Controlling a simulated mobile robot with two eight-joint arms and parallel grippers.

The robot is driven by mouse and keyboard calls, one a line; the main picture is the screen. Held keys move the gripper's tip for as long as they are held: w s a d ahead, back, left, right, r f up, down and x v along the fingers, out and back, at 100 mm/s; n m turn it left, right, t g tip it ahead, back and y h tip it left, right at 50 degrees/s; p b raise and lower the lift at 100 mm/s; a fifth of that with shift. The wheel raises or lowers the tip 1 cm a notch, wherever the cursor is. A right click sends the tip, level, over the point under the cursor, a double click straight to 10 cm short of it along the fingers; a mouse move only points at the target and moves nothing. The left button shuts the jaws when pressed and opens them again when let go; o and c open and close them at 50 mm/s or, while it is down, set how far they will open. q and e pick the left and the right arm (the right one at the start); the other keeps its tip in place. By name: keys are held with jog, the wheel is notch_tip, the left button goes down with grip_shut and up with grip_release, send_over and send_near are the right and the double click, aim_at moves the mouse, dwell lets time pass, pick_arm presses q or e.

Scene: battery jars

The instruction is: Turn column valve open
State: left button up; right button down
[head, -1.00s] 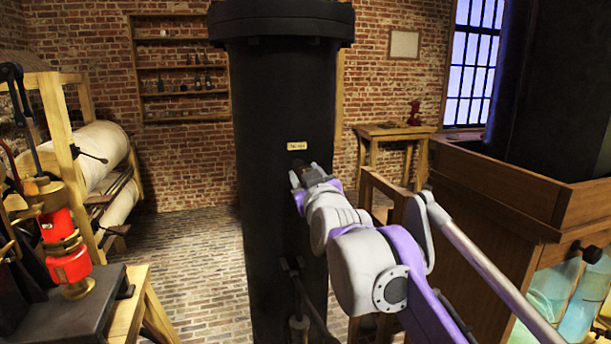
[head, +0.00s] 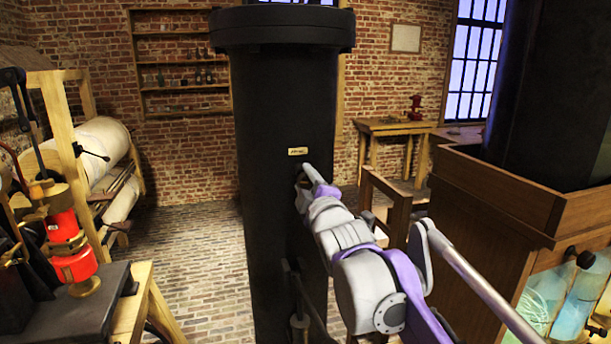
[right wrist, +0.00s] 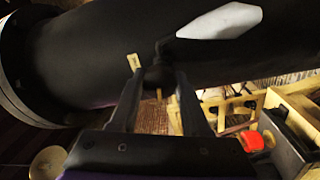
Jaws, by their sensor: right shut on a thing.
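The black column (head: 268,220) stands upright in the middle of the head view, with a small pale label plate (head: 298,151). In the right wrist view the column (right wrist: 95,50) lies sideways across the picture. A dark valve hub (right wrist: 158,76) sits on its surface, with a pale grey lever-like handle (right wrist: 222,22) reaching up and right from it. My right gripper (right wrist: 156,84) has its two fingers on either side of the hub and is shut on it. In the head view my right gripper (head: 303,182) is at the column's face, below the label, partly hidden by its wrist. My left gripper is out of view.
A red and brass device (head: 72,255) stands on a bench at the left, beside a frame with large pale rollers (head: 105,145). A wooden tank housing (head: 490,210) is close at the right. Brick floor is clear left of the column.

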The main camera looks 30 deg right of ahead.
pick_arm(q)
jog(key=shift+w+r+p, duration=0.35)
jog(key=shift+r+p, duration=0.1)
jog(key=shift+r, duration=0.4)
pick_arm(e)
jog(key=shift+r+n, duration=0.1)
jog(key=shift+n, duration=1.1)
jog(key=shift+c, duration=1.9)
grip_release()
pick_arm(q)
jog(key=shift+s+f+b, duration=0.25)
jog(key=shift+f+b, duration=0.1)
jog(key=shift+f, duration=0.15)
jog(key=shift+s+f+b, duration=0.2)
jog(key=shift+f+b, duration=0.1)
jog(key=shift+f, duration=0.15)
pick_arm(e)
jog(key=v, duration=1.1)
jog(key=shift+d, duration=0.15)
